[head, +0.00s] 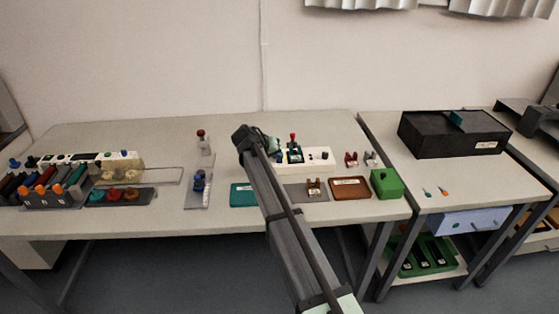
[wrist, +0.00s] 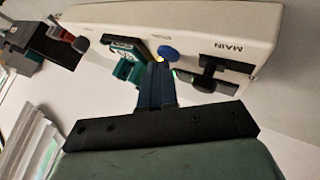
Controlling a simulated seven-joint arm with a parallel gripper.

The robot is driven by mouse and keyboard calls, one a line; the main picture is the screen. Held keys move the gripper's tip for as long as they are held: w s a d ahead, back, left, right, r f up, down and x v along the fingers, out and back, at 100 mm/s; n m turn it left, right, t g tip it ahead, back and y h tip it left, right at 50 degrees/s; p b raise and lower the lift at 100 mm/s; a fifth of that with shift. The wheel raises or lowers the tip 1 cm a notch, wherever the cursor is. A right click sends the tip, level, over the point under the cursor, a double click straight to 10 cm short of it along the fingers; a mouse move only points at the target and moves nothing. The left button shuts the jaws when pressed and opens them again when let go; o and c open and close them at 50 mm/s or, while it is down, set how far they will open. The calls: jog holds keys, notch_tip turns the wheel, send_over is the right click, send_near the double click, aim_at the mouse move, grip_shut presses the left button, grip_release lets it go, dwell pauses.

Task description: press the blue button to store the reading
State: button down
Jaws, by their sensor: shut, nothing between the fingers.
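The blue button (wrist: 168,52) is a round cap on the front of a white device (wrist: 250,28) in the wrist view. My gripper (wrist: 158,68) has its dark blue fingers closed together and empty. Their tips are just below the button in the picture, very close to it; I cannot tell whether they touch. A small yellow part shows beside the tips. In the head view the white device (head: 318,158) stands on the middle table, partly behind my arm, and I cannot make out the button clearly there.
A black switch (wrist: 212,70) by the word MAIN is right of the button. A teal part with a dark top (wrist: 128,62) is close on the left. A green box (head: 387,183), brown tray (head: 350,188) and teal tray (head: 243,194) lie near the table's front.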

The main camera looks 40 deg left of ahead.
aim_at(277, 161)
jog(key=shift+r, duration=0.8)
jog(key=shift+r, duration=0.15)
jog(key=shift+r, duration=2.35)
